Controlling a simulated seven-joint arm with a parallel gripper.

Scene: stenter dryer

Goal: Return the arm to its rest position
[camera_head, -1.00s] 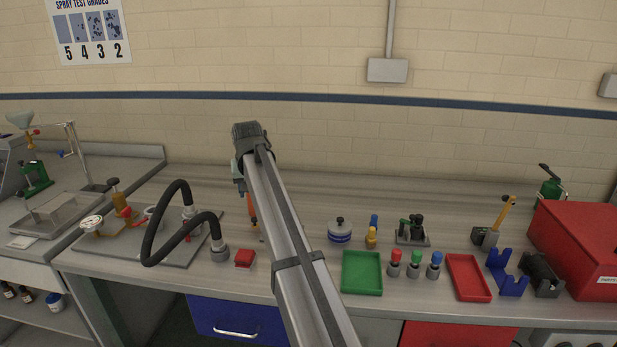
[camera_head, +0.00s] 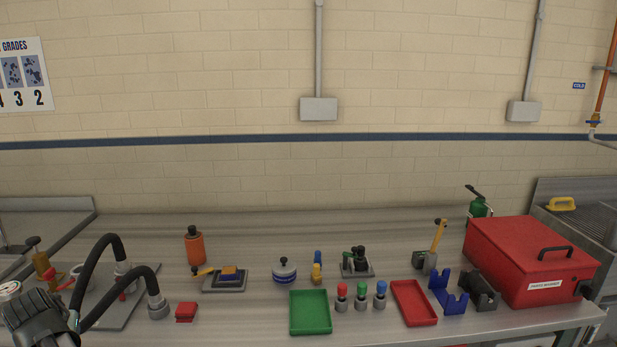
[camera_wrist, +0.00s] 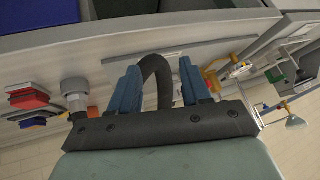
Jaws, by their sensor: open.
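My gripper (camera_wrist: 158,78) shows in the wrist view with its two blue fingers apart. No object is gripped between them. A black hose (camera_wrist: 163,72) shows behind and between the fingers; its distance from them cannot be told. In the head view, only a dark grey end part of my arm shows at the lower left corner, in front of the plate with the hose (camera_head: 100,245). The fingertips cannot be made out there.
A red block (camera_head: 186,311) and an orange bottle (camera_head: 194,246) stand right of the hose. A green tray (camera_head: 310,313), a red tray (camera_head: 414,303), small capped bottles and a red box (camera_head: 532,262) lie farther right. The bench's back strip is clear.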

